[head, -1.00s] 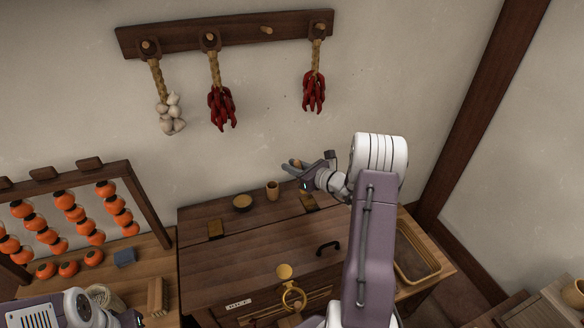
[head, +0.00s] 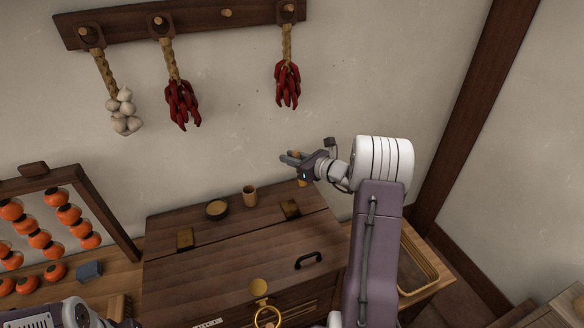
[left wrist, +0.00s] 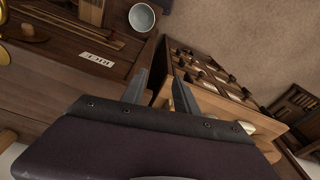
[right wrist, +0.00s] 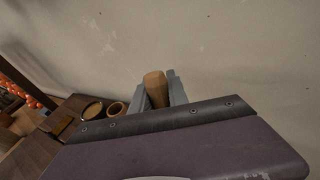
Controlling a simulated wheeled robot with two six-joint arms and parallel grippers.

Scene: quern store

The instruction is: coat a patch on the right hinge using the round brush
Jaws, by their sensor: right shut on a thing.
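The right hinge (head: 290,209) is a brass-coloured plate at the back right of the dark wooden chest (head: 240,255). A similar left hinge (head: 185,238) lies further left; any coating is too small to tell. My right gripper (head: 291,158) is shut on the round brush, whose wooden handle (right wrist: 155,88) stands between the fingers in the right wrist view. It holds the brush above the right hinge, apart from it; the bristles cannot be made out. My left gripper (left wrist: 158,88) is open and empty in the left wrist view, by the chest's front.
A small bowl (head: 217,209) and a wooden cup (head: 249,195) stand on the chest's back strip, left of the right hinge. Hanging peppers (head: 287,84) are on the wall behind. A tray (head: 418,262) lies at right.

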